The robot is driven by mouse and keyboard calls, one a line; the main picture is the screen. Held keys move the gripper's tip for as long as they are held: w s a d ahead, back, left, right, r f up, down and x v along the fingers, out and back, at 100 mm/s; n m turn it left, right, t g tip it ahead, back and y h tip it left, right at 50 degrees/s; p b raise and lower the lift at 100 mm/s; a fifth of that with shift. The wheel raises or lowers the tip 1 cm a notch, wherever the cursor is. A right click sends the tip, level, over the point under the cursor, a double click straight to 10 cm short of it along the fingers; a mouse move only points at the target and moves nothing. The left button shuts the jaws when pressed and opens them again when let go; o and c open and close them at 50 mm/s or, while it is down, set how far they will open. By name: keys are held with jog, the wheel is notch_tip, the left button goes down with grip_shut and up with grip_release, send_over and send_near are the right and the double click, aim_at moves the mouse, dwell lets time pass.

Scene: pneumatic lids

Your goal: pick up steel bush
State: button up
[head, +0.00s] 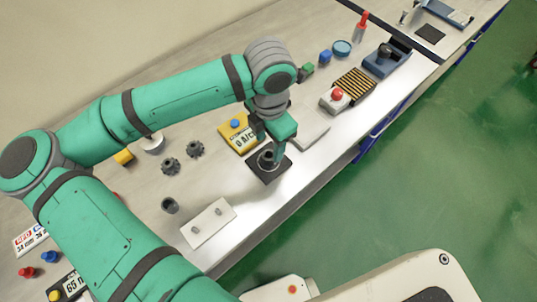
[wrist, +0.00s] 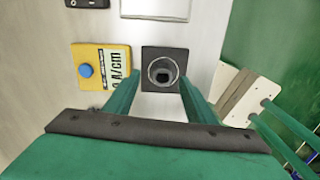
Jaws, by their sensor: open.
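A dark grey hollow bush, which I take for the steel bush (head: 268,157), stands inside a pale ring on a black square pad (head: 272,178). In the wrist view the bush (wrist: 163,73) shows from above, with the pad (wrist: 181,54) around it. My gripper (head: 272,148) is over the pad in the head view and partly covers the bush. In the wrist view my gripper (wrist: 160,84) is open, one finger on each side of the pad's near part. Whether the fingers touch the bush cannot be told.
A yellow box with a blue button (head: 238,133) is left of the pad; a pale flat plate (head: 309,127) lies behind it. A white plate with two pegs (head: 208,222), a dark cup (head: 169,205) and gear-like parts (head: 171,166) stand nearby. The bench's front edge is close to the pad.

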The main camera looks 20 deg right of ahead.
aim_at(269, 154)
jog(key=shift+s+a+f, duration=0.1)
jog(key=shift+s+f, duration=0.05)
jog(key=shift+f, duration=1)
jog(key=shift+s+a+f, duration=0.1)
jog(key=shift+s+f, duration=0.05)
jog(key=shift+f, duration=1)
jog(key=shift+s, duration=0.1)
grip_shut()
jog(key=shift+r, duration=0.1)
